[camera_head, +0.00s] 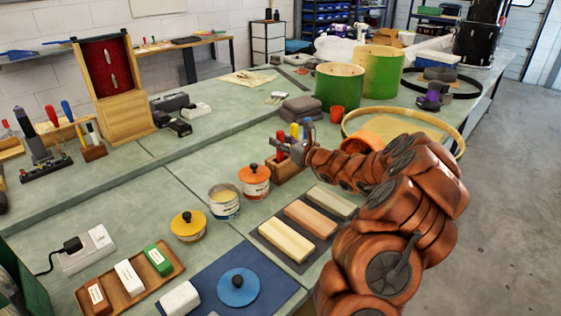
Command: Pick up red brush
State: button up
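A red handle (280,137), which looks like the red brush, stands upright in a small wooden holder (284,173) near the middle of the bench. A yellow handle (294,132) and a blue handle (306,126) stand to its right. My gripper (291,149) is at the holder, in front of or around the handles. Its fingers are small and overlap the handles in the picture, so I cannot tell whether they touch the red one or are open or shut. The brush's lower part is hidden.
An orange tin (254,187) and an open tin (224,205) stand left of the holder. Three blocks lie on a dark mat (258,238) in front. A large wooden hoop (446,119) and a small red cup (337,114) are behind my arm.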

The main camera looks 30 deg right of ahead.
jog(key=c, duration=0.4)
jog(key=shift+r, duration=0.1)
